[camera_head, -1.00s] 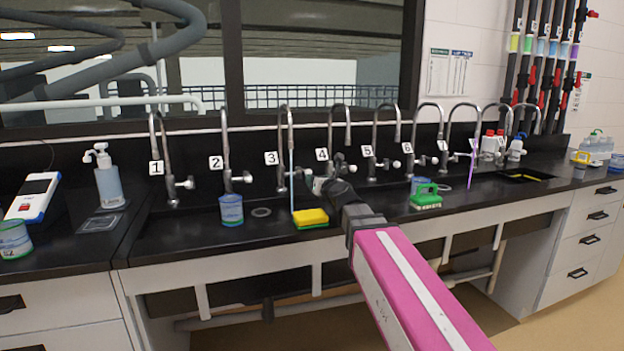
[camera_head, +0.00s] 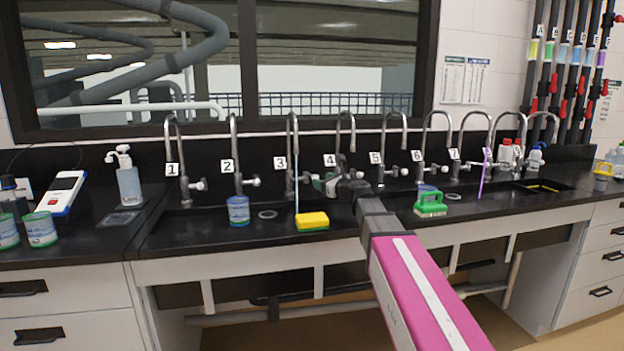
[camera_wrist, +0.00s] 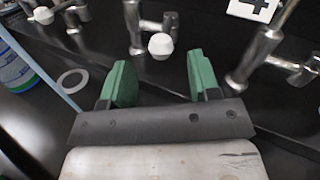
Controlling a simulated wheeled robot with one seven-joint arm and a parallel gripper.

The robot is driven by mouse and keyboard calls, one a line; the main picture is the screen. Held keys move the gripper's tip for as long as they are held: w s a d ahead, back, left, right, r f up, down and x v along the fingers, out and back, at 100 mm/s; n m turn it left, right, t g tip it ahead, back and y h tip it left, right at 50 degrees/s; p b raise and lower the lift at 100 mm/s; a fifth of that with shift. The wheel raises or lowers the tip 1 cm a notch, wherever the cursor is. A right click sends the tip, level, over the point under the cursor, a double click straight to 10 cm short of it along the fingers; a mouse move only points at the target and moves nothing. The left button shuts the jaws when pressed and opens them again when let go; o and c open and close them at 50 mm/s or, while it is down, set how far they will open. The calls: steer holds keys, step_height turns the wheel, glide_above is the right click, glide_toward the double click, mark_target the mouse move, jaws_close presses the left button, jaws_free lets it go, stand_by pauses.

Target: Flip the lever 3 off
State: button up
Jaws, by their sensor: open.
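Tap 3 (camera_head: 291,150) is a chrome gooseneck beside its number label, with a thin light-blue stream (camera_head: 296,170) falling from its spout. Its lever has a white round knob (camera_head: 308,174); in the wrist view the knob (camera_wrist: 160,45) appears between and beyond my fingertips. My gripper (camera_head: 325,184) is open with green fingers, just right of the lever in the head view. In the wrist view my gripper (camera_wrist: 160,80) shows a wide empty gap. The fingers appear apart from the knob; the exact distance cannot be told.
Tap 4 (camera_wrist: 262,50) stands close by the right finger. A yellow sponge (camera_head: 312,221) lies below tap 3, and a blue cup (camera_head: 238,210) stands under tap 2. A green brush (camera_head: 430,205) lies to the right. The counter front is mostly clear.

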mark_target(313, 177)
steer(key=x, duration=0.6)
steer(key=shift+w+a, duration=0.2)
steer(key=shift+w, duration=0.1)
